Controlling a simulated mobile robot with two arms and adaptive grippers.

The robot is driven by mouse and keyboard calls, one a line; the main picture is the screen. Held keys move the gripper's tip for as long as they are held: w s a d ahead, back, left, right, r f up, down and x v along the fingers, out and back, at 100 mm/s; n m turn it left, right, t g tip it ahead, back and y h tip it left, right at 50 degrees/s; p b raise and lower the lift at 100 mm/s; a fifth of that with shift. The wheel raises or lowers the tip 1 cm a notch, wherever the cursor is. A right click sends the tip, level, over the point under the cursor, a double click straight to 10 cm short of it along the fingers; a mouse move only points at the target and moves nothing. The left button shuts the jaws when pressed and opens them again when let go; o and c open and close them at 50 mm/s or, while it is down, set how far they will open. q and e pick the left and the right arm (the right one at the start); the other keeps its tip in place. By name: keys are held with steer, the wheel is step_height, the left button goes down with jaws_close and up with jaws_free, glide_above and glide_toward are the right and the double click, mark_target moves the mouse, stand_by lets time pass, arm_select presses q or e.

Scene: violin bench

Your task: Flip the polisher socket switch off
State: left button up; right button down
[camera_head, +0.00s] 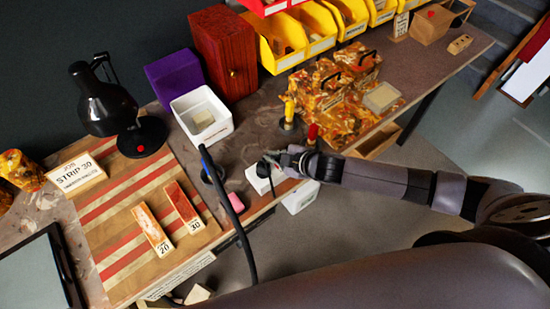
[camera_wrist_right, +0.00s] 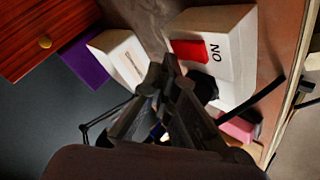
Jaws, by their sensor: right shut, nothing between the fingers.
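The polisher socket is a white box (camera_head: 259,182) near the front edge of the bench, partly behind my right gripper (camera_head: 272,158). In the right wrist view the white socket (camera_wrist_right: 236,72) shows a red switch (camera_wrist_right: 196,51) beside the printed word ON. A dark cord or plug part sits against the box, partly hidden by the fingers. My right gripper (camera_wrist_right: 167,68) is shut and empty, its tips beside the red switch in that view. I cannot tell whether they touch it. My left gripper is not in view.
A white tray (camera_head: 228,127) and a purple box (camera_head: 174,78) stand behind the socket. A black cable (camera_head: 238,222) arcs past its left side. A pink block (camera_wrist_right: 237,129) lies nearby. Cloth-covered goods (camera_head: 345,125) and a red-tipped tool (camera_head: 312,131) stand to the right.

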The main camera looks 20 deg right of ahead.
steer(key=shift+f, duration=0.3)
stand_by(0.5)
steer(key=shift+r+p, duration=0.75)
steer(key=shift+p, duration=0.05)
steer(key=r+p, duration=0.5)
steer(key=shift+s+d+r, duration=0.1)
steer(key=shift+s, duration=0.25)
